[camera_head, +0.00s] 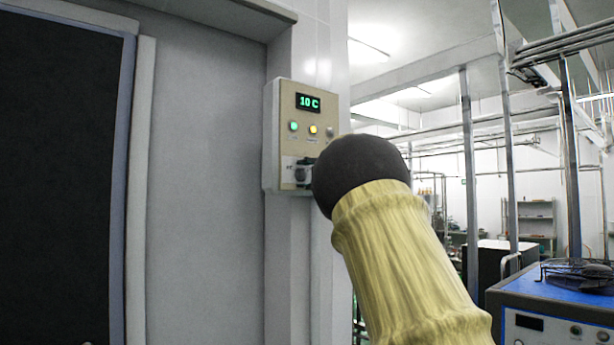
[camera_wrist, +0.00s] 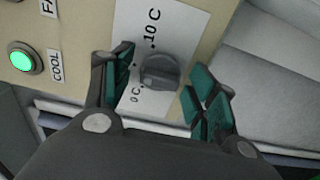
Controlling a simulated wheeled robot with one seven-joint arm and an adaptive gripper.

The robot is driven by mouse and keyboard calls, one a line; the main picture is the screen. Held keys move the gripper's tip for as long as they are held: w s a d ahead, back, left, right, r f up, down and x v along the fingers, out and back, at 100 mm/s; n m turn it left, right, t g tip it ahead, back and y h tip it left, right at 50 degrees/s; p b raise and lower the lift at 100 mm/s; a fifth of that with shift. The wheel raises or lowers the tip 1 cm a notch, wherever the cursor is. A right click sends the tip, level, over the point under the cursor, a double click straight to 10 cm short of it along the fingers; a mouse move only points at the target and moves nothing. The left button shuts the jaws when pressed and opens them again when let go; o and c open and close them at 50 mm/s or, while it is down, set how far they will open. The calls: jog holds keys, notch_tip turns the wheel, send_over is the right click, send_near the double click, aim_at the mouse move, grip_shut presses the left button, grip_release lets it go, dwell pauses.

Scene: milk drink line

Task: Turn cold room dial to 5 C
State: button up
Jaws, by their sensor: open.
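The cold room control box (camera_head: 271,140) is a beige panel on the wall, and its display (camera_head: 308,102) reads 10 C in green. The dial (camera_wrist: 160,72) is a grey round knob on a white scale plate (camera_wrist: 180,30) marked 0 C and 10 C. Exactly where its pointer sits is hard to tell. My gripper (camera_wrist: 163,80) is open, with one green-padded finger on each side of the dial. I see gaps between the pads and the knob. In the head view my dark wrist hides most of the gripper and part of the box's lower right.
A green lamp (camera_wrist: 24,59) labelled COOL is left of the dial in the wrist view. A yellow lamp (camera_head: 313,129) is on the box. A dark door (camera_head: 60,180) stands at left. A blue-topped machine (camera_head: 560,290) and metal posts stand at right.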

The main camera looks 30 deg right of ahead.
jog(key=s+d, duration=0.1)
jog(key=s, duration=1.1)
jog(key=shift+w, duration=0.1)
